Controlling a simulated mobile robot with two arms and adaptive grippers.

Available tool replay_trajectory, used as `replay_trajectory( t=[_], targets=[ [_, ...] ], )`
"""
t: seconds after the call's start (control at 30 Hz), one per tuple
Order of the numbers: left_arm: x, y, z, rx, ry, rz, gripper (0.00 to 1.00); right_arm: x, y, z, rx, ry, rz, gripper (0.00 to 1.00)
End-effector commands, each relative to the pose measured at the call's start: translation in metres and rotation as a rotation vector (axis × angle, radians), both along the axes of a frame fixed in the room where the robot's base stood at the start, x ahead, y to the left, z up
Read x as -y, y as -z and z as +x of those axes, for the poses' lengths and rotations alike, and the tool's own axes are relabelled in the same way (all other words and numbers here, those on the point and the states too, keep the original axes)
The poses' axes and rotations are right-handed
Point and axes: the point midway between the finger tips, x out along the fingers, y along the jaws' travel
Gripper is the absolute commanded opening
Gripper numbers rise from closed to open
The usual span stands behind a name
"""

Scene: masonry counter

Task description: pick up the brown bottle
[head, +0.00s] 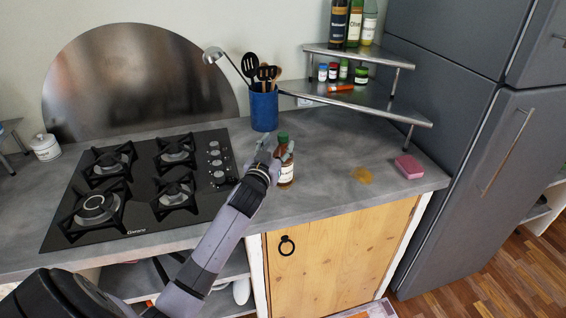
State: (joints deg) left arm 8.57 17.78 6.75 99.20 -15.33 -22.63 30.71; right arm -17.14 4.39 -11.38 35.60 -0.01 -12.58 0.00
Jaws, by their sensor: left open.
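The brown bottle (286,173) has a green cap and a pale label, and stands upright on the grey counter (327,185), right of the stove. My left gripper (276,151) is open at the bottle, with its fingers near the bottle's upper part. The gripper hides part of the bottle's left side. I cannot tell whether the fingers touch it. My right gripper is not in view.
A black gas stove (144,207) lies left of the bottle. Behind it stands a blue utensil holder (264,111). A metal corner shelf (385,104) holds jars and bottles. A pink sponge (409,166) and an orange-brown stain (362,175) lie to the right.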

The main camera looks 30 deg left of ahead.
Motion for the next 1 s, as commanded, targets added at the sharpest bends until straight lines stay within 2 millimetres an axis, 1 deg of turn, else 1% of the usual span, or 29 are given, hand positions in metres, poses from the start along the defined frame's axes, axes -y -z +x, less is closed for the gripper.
replay_trajectory(
  t=[0.17, 0.4, 0.57, 0.7, 0.87, 1.0],
  targets=[
    [-0.003, -0.001, 0.009, -0.001, -0.001, 0.001, 0.5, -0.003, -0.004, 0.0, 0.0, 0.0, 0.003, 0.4],
    [-0.011, 0.0, 0.036, -0.002, -0.001, -0.001, 0.5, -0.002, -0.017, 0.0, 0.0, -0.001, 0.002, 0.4],
    [-0.015, 0.002, 0.051, -0.001, -0.001, 0.001, 0.5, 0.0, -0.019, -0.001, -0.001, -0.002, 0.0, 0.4],
    [-0.016, 0.003, 0.054, -0.001, 0.0, 0.0, 0.5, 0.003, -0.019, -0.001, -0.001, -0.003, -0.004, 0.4],
    [-0.015, 0.003, 0.054, -0.001, 0.001, 0.0, 0.5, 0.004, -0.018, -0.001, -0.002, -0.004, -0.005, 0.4],
    [-0.016, 0.003, 0.054, -0.001, 0.0, 0.0, 0.42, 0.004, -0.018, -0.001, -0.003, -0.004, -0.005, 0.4]
  ],
)
